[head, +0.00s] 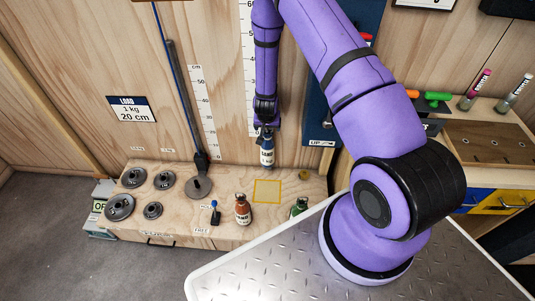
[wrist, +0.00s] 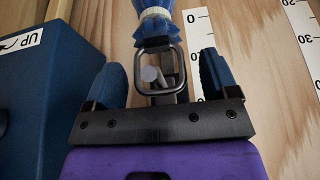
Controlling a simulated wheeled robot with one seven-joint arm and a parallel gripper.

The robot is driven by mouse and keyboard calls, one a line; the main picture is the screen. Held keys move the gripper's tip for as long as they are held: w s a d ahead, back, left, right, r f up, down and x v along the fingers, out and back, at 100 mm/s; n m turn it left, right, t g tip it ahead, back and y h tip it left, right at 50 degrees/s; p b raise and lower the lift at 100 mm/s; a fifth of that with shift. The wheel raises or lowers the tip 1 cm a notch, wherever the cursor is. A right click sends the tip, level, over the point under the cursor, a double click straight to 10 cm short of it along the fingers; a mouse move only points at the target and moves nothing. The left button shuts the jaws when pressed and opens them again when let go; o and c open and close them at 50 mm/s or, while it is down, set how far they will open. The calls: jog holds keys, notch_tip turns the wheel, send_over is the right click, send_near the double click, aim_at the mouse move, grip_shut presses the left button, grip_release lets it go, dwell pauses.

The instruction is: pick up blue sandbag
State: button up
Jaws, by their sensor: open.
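The blue sandbag (head: 267,153) is a small bottle-shaped bag with a pale label, upright below my gripper (head: 265,127) in the head view, in front of the wooden wall. In the wrist view, its gathered blue neck (wrist: 155,27) shows at the top, with a metal ring (wrist: 178,62) attached. My gripper (wrist: 162,80) has its two blue-padded fingers apart, one on each side of the ring. Neither pad visibly touches the ring. A pale round-ended peg shows inside the ring.
A wooden bench (head: 225,229) below bears several dark weight discs (head: 120,207), an orange-brown sandbag (head: 243,210), a green sandbag (head: 299,207) and a yellow-outlined square (head: 267,191). A blue board (wrist: 45,100) stands close beside my gripper. Ruler strips (head: 203,110) line the wall.

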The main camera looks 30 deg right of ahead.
jog(key=shift+f, duration=0.2)
grip_shut()
jog(key=shift+w+r, duration=0.1)
jog(key=shift+r, duration=0.1)
